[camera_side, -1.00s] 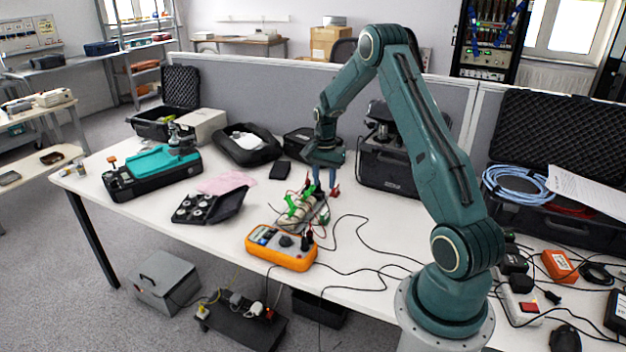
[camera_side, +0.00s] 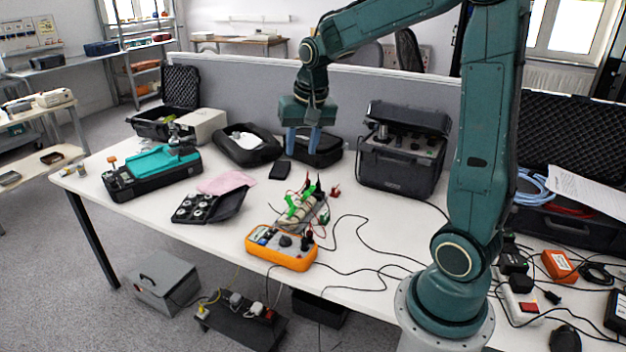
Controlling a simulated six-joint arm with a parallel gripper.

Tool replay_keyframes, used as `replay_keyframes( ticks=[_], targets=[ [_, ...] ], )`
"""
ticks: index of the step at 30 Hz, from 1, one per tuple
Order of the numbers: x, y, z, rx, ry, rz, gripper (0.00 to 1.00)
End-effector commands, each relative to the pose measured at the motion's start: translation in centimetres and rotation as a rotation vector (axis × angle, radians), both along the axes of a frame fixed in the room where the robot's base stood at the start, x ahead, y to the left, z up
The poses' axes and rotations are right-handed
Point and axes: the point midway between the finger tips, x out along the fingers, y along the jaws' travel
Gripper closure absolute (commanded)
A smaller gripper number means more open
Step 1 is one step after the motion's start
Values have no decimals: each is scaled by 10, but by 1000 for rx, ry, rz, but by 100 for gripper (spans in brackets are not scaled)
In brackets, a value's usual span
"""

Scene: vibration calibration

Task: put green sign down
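My gripper (camera_side: 302,150) hangs above the back of the table, in front of the grey partition. Its two blue fingers point down and stand apart, with nothing visible between them. No thing clearly readable as a green sign shows. Bright green parts (camera_side: 292,204) stand on a small pale device (camera_side: 298,216) at the middle of the table, lower in the picture than my gripper and clear of it. Their exact shape is too small to tell.
An orange multimeter (camera_side: 282,247) lies in front of the device, with black cables running right. A black instrument case (camera_side: 402,165) stands to the right. A dark phone-like object (camera_side: 280,170) and an open black pouch (camera_side: 247,150) lie left of my gripper.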

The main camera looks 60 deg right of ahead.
Motion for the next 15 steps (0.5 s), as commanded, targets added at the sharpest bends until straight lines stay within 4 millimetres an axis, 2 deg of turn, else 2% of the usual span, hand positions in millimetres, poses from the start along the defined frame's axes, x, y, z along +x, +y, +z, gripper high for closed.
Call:
replay_keyframes(
  ticks=[1,6,15],
  targets=[
    [-7,12,9,-11,-14,43,64],
    [-33,45,29,-44,-50,182,64],
    [-87,94,50,-105,-116,426,64]
  ],
)
